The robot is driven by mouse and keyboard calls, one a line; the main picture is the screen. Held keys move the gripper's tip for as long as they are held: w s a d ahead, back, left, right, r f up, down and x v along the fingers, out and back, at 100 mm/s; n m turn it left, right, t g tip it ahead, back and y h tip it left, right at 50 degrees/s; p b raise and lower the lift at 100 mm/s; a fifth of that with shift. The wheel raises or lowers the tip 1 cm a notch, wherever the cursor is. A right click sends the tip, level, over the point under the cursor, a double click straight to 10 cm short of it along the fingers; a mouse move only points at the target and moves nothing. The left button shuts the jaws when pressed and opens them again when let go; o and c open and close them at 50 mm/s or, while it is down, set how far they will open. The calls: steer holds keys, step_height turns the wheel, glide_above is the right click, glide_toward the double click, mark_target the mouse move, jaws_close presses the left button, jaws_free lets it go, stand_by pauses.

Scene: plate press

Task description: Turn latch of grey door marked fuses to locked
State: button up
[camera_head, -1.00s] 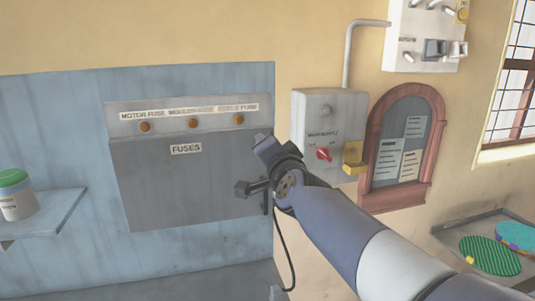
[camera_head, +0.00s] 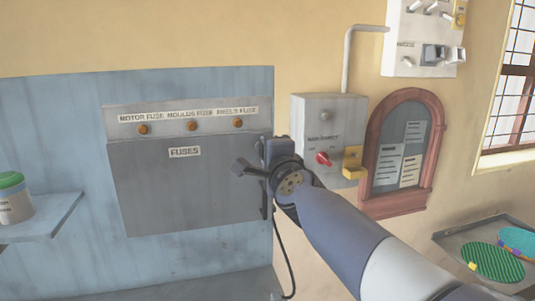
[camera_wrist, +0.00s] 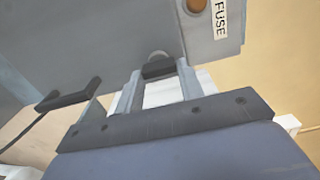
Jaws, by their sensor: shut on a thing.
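The grey door (camera_head: 170,190) with the FUSES label (camera_head: 185,152) is closed on the fuse box. It also fills the upper left of the wrist view (camera_wrist: 90,40). The dark latch (camera_wrist: 158,69) sits on a round grey base near the door's edge in the wrist view. My gripper (camera_wrist: 159,74) is shut on the latch, one finger on each side. In the head view my gripper (camera_head: 262,172) is at the door's right edge and hides the latch. The latch's exact angle against any lock mark cannot be read.
A dark handle (camera_wrist: 68,95) stands out left of my gripper in the wrist view. A grey switch box (camera_head: 325,112) with a red knob (camera_head: 323,159) and a yellow part (camera_head: 352,163) is close on the right. A shelf with a jar (camera_head: 14,200) is at far left.

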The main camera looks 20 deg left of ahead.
stand_by(0.4)
steer(key=o, duration=1)
steer(key=v, duration=1)
steer(key=shift+s+d+p, duration=0.2)
steer(key=shift+s+p, duration=0.15)
